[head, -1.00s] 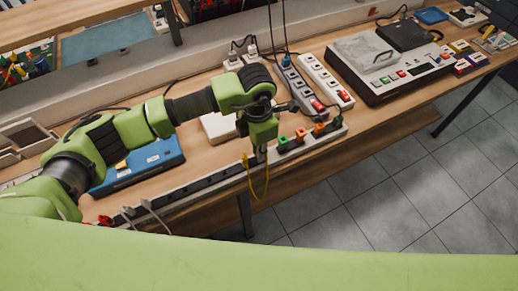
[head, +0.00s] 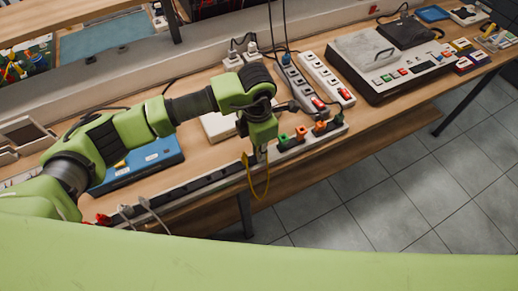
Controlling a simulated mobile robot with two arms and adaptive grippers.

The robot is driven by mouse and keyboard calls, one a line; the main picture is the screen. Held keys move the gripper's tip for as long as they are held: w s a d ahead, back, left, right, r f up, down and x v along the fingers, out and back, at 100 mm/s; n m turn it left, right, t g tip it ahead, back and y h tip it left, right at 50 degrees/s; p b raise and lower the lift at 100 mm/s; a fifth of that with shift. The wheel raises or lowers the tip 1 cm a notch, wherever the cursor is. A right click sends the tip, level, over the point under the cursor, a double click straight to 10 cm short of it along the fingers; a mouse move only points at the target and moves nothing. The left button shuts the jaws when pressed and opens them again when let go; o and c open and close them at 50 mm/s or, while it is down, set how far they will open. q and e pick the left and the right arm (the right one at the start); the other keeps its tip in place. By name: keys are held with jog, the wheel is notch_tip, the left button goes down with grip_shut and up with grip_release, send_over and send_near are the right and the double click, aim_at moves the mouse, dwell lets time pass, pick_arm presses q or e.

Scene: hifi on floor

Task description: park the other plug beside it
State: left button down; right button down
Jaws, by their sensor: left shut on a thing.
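My left gripper (head: 262,153) points down at the long dark socket strip (head: 210,180) along the front edge of the bench. It is shut on what looks like one end of a yellow lead; the held plug is mostly hidden by the fingers. The yellow cable (head: 267,185) hangs in a loop in front of the bench edge. Its other end, a yellow plug (head: 246,160), stands at the strip just left of the gripper. I cannot tell whether the held end touches the strip. My right gripper is not in view.
A green plug (head: 283,139) and orange plugs (head: 301,133) (head: 321,127) stand right of the gripper. Grey plugs (head: 145,203) sit at the strip's left.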

pick_arm(q)
jog(key=c, duration=2)
grip_release()
notch_tip(320, 180, up, 17)
jog(key=shift+a+p, duration=0.1)
jog(key=shift+p, duration=0.9)
